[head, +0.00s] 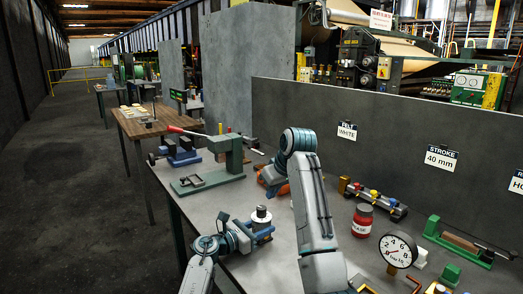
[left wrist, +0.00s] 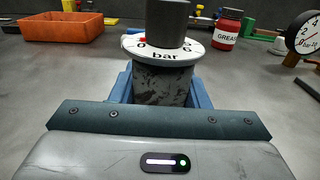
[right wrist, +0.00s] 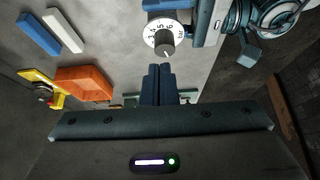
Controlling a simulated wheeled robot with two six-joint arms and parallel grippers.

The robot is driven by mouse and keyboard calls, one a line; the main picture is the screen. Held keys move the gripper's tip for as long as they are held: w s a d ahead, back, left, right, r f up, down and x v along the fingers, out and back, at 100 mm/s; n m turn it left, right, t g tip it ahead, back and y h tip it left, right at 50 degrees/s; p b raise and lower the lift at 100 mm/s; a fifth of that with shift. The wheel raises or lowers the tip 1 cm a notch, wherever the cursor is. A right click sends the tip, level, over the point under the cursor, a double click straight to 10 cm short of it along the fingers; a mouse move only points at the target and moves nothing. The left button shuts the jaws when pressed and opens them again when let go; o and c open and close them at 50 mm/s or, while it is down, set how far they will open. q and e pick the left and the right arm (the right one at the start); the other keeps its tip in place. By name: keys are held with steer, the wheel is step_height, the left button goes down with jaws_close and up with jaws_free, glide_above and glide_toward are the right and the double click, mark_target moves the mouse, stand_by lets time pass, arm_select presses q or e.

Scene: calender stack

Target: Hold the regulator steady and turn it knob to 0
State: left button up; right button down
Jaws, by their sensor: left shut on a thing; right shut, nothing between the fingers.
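The regulator (head: 262,217) stands on the bench with a white dial and grey knob on top. In the left wrist view, its dark body (left wrist: 163,84) is between the blue fingers of my left gripper (left wrist: 162,95), which is shut on it. The white dial (left wrist: 190,50) reads "bar", with 0 at left, 6 at right and a red mark near the 0. The grey knob (left wrist: 167,22) is upright above it. In the right wrist view, my right gripper (right wrist: 158,70) is shut and empty, its tips apart from the knob (right wrist: 166,43). The knob's exact setting is unclear.
An orange bin (left wrist: 60,38) stands behind the regulator, with a green press (head: 232,158) farther left. A red grease jar (head: 362,220) and a round gauge (head: 397,250) stand to the right. A grey partition (head: 380,130) borders the bench.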

steer(key=shift+s+a+f, duration=0.1)
steer(key=shift+a+f, duration=0.05)
steer(key=shift+f, duration=0.85)
steer(key=shift+s+a+f, duration=0.1)
steer(key=shift+a+f, duration=0.05)
steer(key=shift+f, duration=0.9)
steer(key=shift+s+a+f, duration=0.1)
steer(key=shift+a+f, duration=0.05)
steer(key=shift+f, duration=0.85)
steer(key=shift+w+a, duration=0.15)
steer(key=shift+w, duration=0.15)
steer(key=shift+w+d, duration=0.2)
steer(key=shift+s+d, duration=0.1)
steer(key=shift+s, duration=0.05)
steer(key=shift+s+d+r, duration=0.1)
steer(key=shift+s+d, duration=0.05)
step_height(320, 180, up, 6)
glide_above(265, 216)
steer(key=s+d, duration=0.2)
steer(key=shift+s+a, duration=0.1)
steer(key=shift+s, duration=0.1)
